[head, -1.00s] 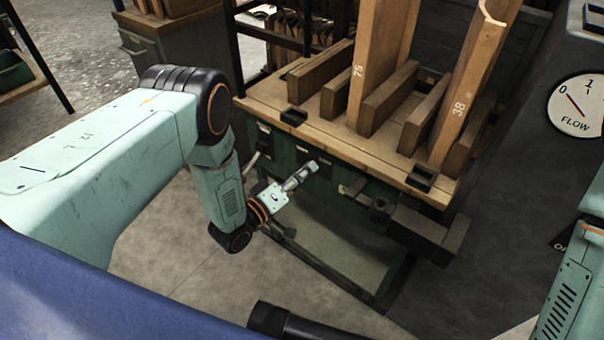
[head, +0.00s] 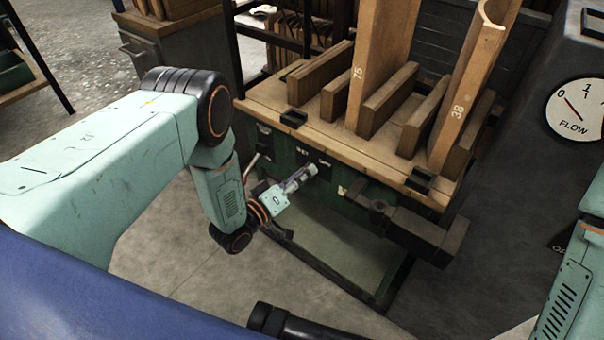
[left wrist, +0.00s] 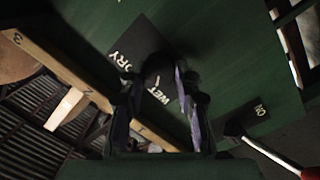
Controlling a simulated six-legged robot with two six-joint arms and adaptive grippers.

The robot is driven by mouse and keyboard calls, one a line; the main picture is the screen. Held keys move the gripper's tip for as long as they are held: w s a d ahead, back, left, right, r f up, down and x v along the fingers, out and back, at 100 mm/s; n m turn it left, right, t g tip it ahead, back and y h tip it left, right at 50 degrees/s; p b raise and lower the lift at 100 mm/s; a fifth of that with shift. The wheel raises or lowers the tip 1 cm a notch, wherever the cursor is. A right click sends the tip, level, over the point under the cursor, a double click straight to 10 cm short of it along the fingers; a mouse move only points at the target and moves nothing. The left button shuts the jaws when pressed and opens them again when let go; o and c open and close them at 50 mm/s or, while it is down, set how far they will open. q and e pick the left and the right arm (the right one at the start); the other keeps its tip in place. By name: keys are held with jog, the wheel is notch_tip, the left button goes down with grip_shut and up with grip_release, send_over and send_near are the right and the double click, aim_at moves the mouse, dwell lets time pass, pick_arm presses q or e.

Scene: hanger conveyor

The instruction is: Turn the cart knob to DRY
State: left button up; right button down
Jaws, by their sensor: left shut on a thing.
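The cart is green with a wooden top (head: 330,152). On its front face is a dark label plate (left wrist: 130,50), which reads DRY and WET in the left wrist view. The plate also shows small in the head view (head: 324,158). My left gripper (head: 308,174) reaches the cart front at this plate; its two fingers (left wrist: 160,82) straddle the dark knob (left wrist: 160,68) in front of the plate. It is shut on the knob. The knob is dark and mostly hidden by the fingers, so its pointing direction is unclear.
A red-handled lever (left wrist: 290,165) sits beside the knob on the cart front. A dark box-like part (head: 432,228) juts out from the cart's right side. Several wooden boards (head: 392,98) stand on top. A FLOW dial (head: 575,108) is at the far right.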

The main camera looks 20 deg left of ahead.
pick_arm(q)
jog(key=shift+s+d+r+m+y+p, duration=0.1)
jog(key=shift+m+y+p, duration=0.5)
jog(key=shift+m, duration=1.95)
jog(key=shift+w+d+f+m+p, duration=0.1)
jog(key=shift+m+p, duration=0.95)
jog(key=shift+m, duration=1.45)
jog(key=shift+s+r+m+y+p, duration=0.1)
jog(key=shift+m+y+p, duration=0.5)
jog(key=shift+m, duration=1.95)
jog(key=shift+h+p, duration=0.3)
jog(key=o, duration=1.1)
jog(key=shift+o, duration=0.2)
jog(key=v, duration=1.2)
jog(key=shift+r, duration=0.2)
